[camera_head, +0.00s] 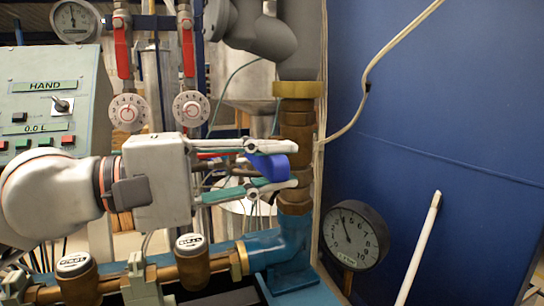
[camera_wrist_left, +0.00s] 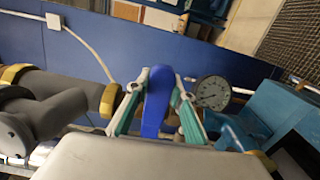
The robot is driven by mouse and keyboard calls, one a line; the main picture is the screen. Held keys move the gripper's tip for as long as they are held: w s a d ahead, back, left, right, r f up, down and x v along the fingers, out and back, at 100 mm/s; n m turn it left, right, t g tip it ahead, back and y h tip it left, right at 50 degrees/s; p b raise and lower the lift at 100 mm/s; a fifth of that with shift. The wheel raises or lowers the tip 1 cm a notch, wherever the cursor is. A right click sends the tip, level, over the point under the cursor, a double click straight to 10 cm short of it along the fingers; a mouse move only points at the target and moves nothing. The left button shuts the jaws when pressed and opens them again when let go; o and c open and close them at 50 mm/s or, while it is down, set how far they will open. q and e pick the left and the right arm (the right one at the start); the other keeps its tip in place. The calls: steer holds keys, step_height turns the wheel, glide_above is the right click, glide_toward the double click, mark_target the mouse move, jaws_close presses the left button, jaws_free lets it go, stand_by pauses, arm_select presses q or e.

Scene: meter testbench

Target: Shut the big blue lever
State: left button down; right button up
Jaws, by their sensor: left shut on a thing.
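The big blue lever (camera_head: 268,167) sits at the brass valve body on the vertical pipe (camera_head: 296,150), in the middle of the head view. It points left from the pipe. In the left wrist view the blue lever (camera_wrist_left: 157,100) lies between the two fingers. My left gripper (camera_head: 282,164) comes in from the left and is shut on the lever, one finger above and one below. It also shows in the left wrist view (camera_wrist_left: 160,90). The lever's joint with the valve is partly hidden by the fingers. My right gripper is in neither view.
A round pressure gauge (camera_head: 354,236) stands right of the pipe. Two red-handled valves (camera_head: 122,50) with white dials hang at upper left. A control panel (camera_head: 45,100) stands at the left. Brass water meters (camera_head: 192,260) line the pipe below my gripper. A blue wall (camera_head: 440,120) fills the right.

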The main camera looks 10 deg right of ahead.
arm_select(q)
steer(key=shift+f+m, duration=0.3)
steer(key=shift+f, duration=0.1)
steer(key=c, duration=1.7)
jaws_free()
steer(key=v, duration=1.2)
